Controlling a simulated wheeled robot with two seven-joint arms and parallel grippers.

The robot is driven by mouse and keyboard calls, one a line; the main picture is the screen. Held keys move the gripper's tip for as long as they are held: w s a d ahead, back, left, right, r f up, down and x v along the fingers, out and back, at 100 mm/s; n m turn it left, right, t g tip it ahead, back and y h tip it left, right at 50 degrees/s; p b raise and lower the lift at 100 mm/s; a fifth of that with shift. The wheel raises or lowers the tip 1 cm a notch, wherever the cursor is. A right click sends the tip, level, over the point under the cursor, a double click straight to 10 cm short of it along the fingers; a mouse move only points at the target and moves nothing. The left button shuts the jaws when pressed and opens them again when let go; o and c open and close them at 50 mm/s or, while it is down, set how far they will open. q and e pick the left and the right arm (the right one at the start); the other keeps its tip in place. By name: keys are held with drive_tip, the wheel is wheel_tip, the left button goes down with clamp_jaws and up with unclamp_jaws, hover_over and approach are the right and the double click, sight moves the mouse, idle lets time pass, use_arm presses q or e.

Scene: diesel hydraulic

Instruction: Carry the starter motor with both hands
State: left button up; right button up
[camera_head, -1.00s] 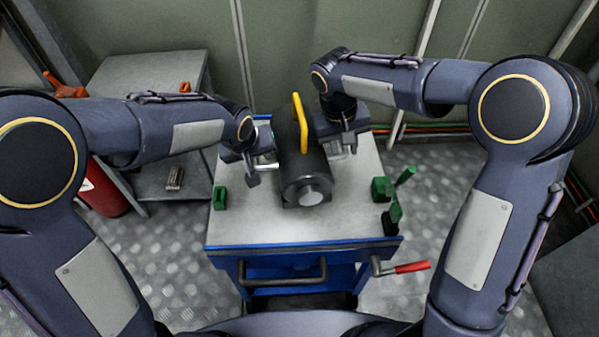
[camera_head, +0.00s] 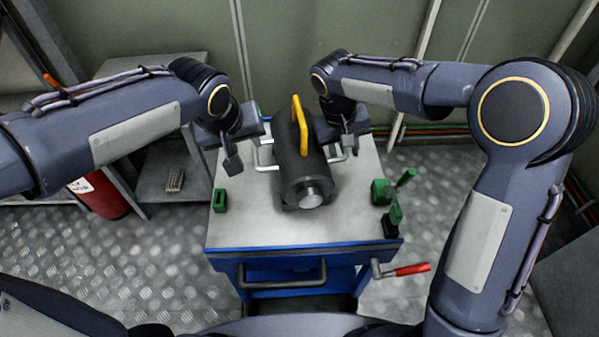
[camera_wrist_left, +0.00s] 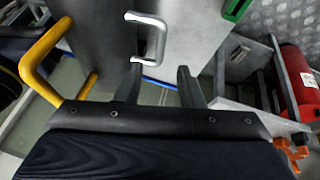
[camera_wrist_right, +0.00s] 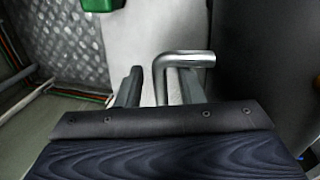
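The starter motor (camera_head: 304,182) is a dark cylinder lying on the cart top, with a yellow arched handle (camera_head: 300,125) above it. A silver handle sticks out on each side: the left one (camera_head: 264,158) and the right one (camera_head: 341,156). My left gripper (camera_head: 246,148) is open beside the left handle. In the left wrist view the handle (camera_wrist_left: 150,38) is ahead of the spread fingers (camera_wrist_left: 159,78), apparently not in them. My right gripper (camera_head: 343,138) is at the right handle. In the right wrist view its fingers (camera_wrist_right: 160,85) are apart, with the handle (camera_wrist_right: 188,58) reaching between them.
The cart top (camera_head: 250,225) holds a small green block (camera_head: 219,199) at left and green clamp-like parts (camera_head: 385,192) at right. A red-gripped crank (camera_head: 410,268) juts from its front right. A grey bench (camera_head: 180,190) and red extinguisher (camera_head: 103,197) are at left.

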drive_tip(key=shift+r, duration=0.2)
use_arm(q)
drive_tip(key=shift+s+a+r, duration=0.1)
drive_tip(key=shift+s+r, duration=0.15)
drive_tip(key=shift+r, duration=0.2)
use_arm(e)
wheel_tip(320, 180, up, 11)
drive_tip(key=a, duration=0.2)
drive_tip(key=shift+s+a+r, duration=0.15)
drive_tip(key=shift+a+r, duration=0.05)
